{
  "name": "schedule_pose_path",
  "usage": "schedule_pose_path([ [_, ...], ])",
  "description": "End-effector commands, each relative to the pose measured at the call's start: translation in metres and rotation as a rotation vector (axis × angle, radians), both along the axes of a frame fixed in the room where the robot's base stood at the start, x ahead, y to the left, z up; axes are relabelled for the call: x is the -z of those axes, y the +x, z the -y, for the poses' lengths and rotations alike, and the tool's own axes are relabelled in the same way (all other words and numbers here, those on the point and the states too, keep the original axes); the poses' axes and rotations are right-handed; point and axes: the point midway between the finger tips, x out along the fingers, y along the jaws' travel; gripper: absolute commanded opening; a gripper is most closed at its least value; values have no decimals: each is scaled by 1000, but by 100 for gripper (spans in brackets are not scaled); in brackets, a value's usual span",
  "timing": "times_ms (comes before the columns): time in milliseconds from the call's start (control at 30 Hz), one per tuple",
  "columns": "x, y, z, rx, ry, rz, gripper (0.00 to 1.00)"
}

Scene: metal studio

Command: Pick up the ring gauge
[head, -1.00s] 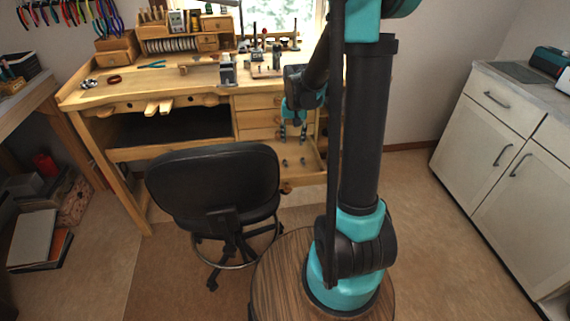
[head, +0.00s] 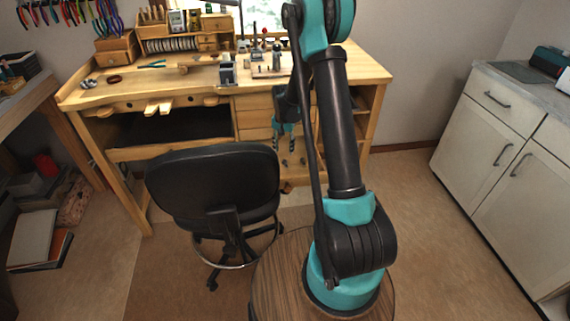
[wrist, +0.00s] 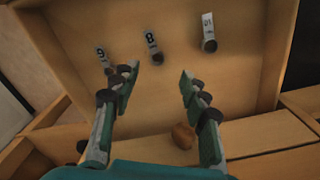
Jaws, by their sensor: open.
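Several small tagged pieces lie spread across the floor of an open drawer, and they look like ring gauges. In the wrist view, the piece marked 9 (wrist: 102,54) is at the left, the piece marked 8 (wrist: 152,44) in the middle and a third piece (wrist: 208,32) at the right, its number less clear. I cannot tell which one the task means. My gripper (wrist: 158,78) is open and empty, with its fingers reaching over the drawer. The left fingertip appears close to the 9 piece; the middle piece shows beyond the gap. My gripper (head: 284,138) also shows in the head view.
The drawer (wrist: 245,90) has raised wooden walls, and a round brown knob (wrist: 183,137) shows on its front. The workbench top (head: 200,76) is above, bearing tools. A black chair (head: 215,185) stands left of my arm. Floor is clear towards the white cabinet (head: 500,150).

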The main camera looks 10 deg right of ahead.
Motion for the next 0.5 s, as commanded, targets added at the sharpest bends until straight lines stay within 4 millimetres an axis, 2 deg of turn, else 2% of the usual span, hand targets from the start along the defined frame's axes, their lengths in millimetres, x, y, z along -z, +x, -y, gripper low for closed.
schedule_pose_path([
  [167, 11, 0, 1, 0, 0, 0, 45],
  [400, 44, 0, 5, 1, 0, 0, 45],
  [500, 53, 0, 5, 0, 0, 0, 45],
])
